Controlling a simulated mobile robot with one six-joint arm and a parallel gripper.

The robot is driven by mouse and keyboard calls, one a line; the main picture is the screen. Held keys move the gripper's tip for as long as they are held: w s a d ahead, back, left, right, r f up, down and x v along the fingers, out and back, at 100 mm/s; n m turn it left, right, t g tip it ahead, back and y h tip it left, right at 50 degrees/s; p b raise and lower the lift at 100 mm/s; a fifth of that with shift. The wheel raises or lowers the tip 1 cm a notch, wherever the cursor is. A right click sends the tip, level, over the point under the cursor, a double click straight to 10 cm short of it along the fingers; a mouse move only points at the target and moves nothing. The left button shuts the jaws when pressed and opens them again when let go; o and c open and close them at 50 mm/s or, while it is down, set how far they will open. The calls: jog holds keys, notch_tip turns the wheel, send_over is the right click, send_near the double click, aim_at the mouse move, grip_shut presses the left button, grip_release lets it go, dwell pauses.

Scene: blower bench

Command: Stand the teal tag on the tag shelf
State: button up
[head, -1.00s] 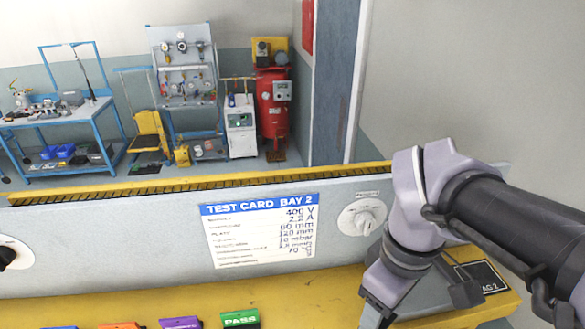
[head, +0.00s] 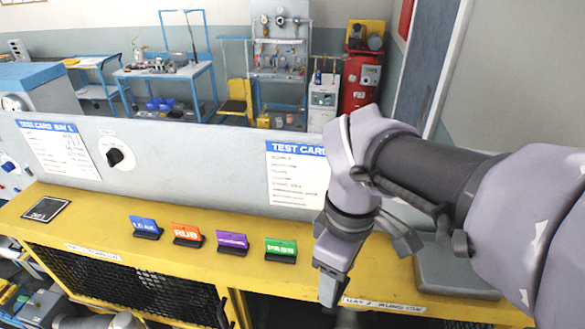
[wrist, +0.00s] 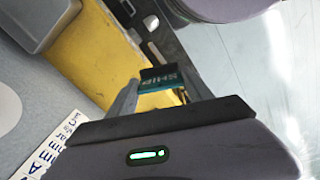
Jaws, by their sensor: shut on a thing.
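The teal tag (wrist: 160,86) shows in the wrist view, a small dark and teal piece with pale lettering between my fingertips. My gripper (wrist: 158,92) is shut on it, over the yellow ledge. In the head view my gripper (head: 332,284) hangs over the front part of the yellow ledge (head: 185,270), right of the green tag; the teal tag cannot be made out there. A blue tag (head: 145,226), an orange tag (head: 187,234), a purple tag (head: 232,242) and a green PASS tag (head: 281,249) stand in a row on the ledge. I cannot tell which part is the tag shelf.
A grey panel with test cards (head: 58,150) and a black knob (head: 115,157) rises behind the ledge. A black plate (head: 46,209) lies at the ledge's left. A grey box (head: 450,270) sits at the right. The ledge between plate and blue tag is clear.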

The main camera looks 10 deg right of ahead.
jog(key=w, duration=0.2)
jog(key=w+d, duration=0.1)
jog(key=w, duration=0.2)
jog(key=w+p, duration=0.1)
jog(key=w, duration=0.2)
jog(key=shift+d+f, duration=0.35)
jog(key=shift+d, duration=0.05)
jog(key=f, duration=0.3)
jog(key=shift+w+f, duration=0.25)
jog(key=shift+f, duration=0.1)
jog(key=shift+s, duration=0.15)
jog(key=shift+f+b, duration=0.15)
jog(key=shift+b, duration=0.15)
jog(key=o, duration=1.4)
jog(key=shift+c, duration=0.2)
